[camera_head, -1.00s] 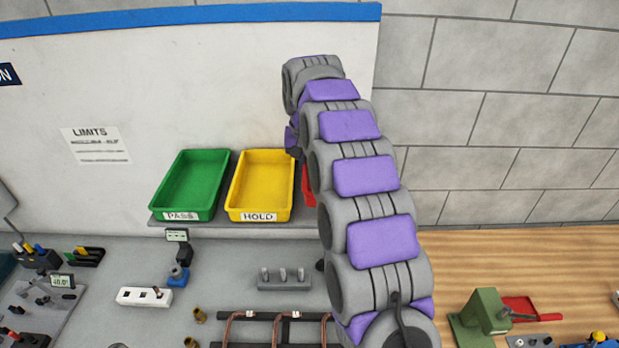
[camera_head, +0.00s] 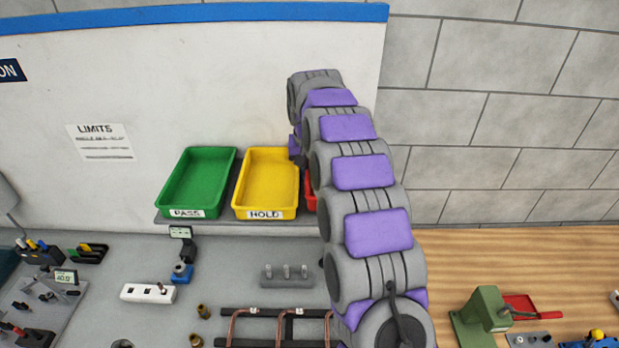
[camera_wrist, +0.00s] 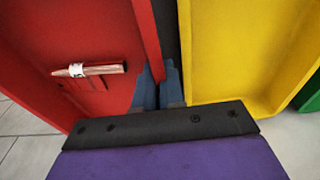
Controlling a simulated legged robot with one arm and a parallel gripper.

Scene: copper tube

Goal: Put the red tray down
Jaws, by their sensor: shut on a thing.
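The red tray (camera_head: 310,192) shows only as a thin strip right of the yellow tray in the head view; my arm hides the rest. In the wrist view the red tray (camera_wrist: 75,35) fills the left side, with a copper tube (camera_wrist: 103,68) with a white band lying in it. My gripper (camera_wrist: 158,85) is shut on the red tray's side wall, one finger on each side of it. Whether the tray's underside touches the shelf is hidden.
The yellow HOLD tray (camera_head: 268,180) stands close beside the red tray, with a narrow dark gap between them. The green PASS tray (camera_head: 198,180) is farther left. They stand on a grey shelf (camera_head: 230,220) against the white panel. Copper tubes in a rack (camera_head: 285,325) lie below.

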